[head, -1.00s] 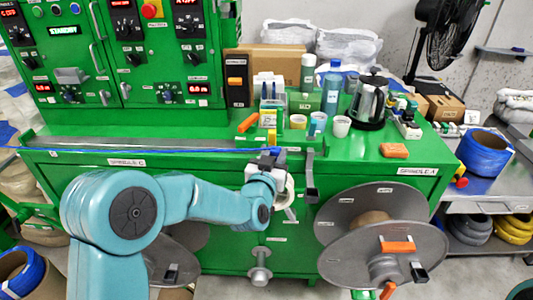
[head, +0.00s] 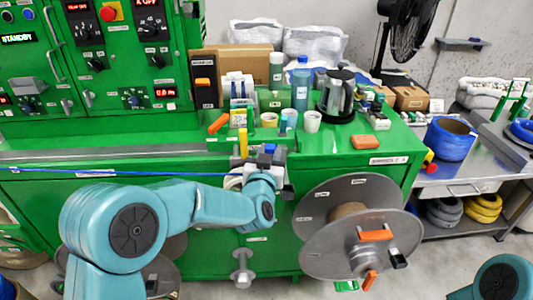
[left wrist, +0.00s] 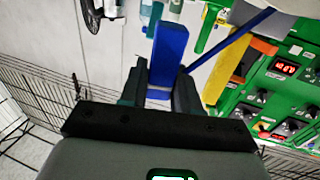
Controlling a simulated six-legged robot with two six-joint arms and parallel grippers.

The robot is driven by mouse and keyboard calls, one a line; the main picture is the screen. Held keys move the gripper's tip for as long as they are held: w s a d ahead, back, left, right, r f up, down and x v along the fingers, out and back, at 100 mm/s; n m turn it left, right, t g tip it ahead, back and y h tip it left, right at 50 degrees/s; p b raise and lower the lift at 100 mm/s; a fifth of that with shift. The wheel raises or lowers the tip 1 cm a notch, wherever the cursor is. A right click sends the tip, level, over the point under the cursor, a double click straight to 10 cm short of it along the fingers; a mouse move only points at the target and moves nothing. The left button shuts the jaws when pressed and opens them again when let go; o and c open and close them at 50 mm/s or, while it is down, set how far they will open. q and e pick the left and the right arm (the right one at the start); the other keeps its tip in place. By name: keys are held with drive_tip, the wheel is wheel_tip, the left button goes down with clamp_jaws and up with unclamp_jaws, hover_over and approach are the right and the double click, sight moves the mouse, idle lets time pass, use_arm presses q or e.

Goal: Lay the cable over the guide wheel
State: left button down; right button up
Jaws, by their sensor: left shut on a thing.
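The blue cable (head: 130,173) runs nearly level from the left edge, in front of the green bench, to my left gripper. My left gripper (head: 268,153) is at the bench's front edge, shut on the blue cable's thick blue end. In the left wrist view, this blue end (left wrist: 168,50) stands between the fingers, and the thin cable (left wrist: 235,38) slants away up and right. I cannot make out the guide wheel; the gripper and wrist cover that part of the edge. My right arm shows only as a teal joint at bottom right; its gripper is out of view.
A yellow post (head: 243,142) stands just left of the gripper. Behind are cups (head: 312,121), bottles (head: 301,85) and a kettle (head: 337,97). A large grey reel (head: 360,240) sits below on the right.

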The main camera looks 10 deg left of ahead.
use_arm(q)
drive_tip(key=shift+d, duration=0.1)
drive_tip(key=s+d+f+b, duration=0.1)
drive_tip(key=s+d+b, duration=0.1)
drive_tip(key=s+d, duration=0.2)
drive_tip(key=shift+s+d+b, duration=0.15)
drive_tip(key=shift+s+b, duration=0.1)
drive_tip(key=shift+b, duration=0.05)
idle(0.9)
